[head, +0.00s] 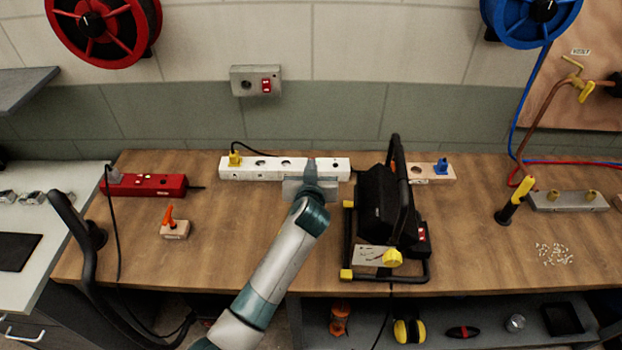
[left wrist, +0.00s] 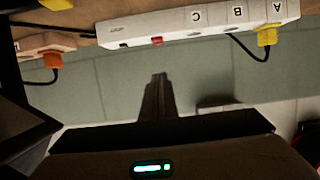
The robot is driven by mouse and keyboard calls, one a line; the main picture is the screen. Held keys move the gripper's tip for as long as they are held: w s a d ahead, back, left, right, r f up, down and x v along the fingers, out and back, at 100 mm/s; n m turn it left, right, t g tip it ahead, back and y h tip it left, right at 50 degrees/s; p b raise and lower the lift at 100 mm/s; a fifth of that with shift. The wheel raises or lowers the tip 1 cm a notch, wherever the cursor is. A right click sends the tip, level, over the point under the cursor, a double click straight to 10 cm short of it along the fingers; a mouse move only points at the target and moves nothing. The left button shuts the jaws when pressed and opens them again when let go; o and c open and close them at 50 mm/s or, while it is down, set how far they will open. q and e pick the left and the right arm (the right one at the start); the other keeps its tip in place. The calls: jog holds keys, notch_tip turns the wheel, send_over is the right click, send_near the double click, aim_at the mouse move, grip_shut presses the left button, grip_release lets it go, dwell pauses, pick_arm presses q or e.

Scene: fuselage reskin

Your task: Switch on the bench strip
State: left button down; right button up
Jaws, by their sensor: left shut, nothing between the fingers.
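A long white power strip (head: 262,167) lies along the back of the bench (head: 240,230), with a yellow plug (head: 234,159) at its left end. In the left wrist view the strip (left wrist: 205,26) appears upside down, with sockets lettered A, B and C, and a small red switch (left wrist: 157,41) on its face. Whether the switch is on or off cannot be told. My left gripper (head: 311,163) is shut and empty at the right part of the strip, hiding some of it. In the wrist view its fingertips (left wrist: 159,76) appear apart from the switch. My right gripper is not in view.
A black framed work lamp or machine (head: 378,205) stands close to the right of my left arm. A red power strip (head: 145,185) and an orange-handled block (head: 174,228) lie at left. A wall box (head: 257,81) has a red switch. Bench in front of the white strip's left half is clear.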

pick_arm(q)
jog(key=shift+f+b+v, duration=0.2)
jog(key=shift+b+v, duration=0.05)
jog(key=shift+v, duration=0.7)
jog(key=shift+f+b+v, duration=0.2)
jog(key=shift+b+v, duration=0.05)
jog(key=shift+v, duration=0.75)
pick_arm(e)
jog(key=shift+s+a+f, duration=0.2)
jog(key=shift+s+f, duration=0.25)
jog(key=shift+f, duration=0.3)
pick_arm(q)
jog(key=shift+s, duration=0.15)
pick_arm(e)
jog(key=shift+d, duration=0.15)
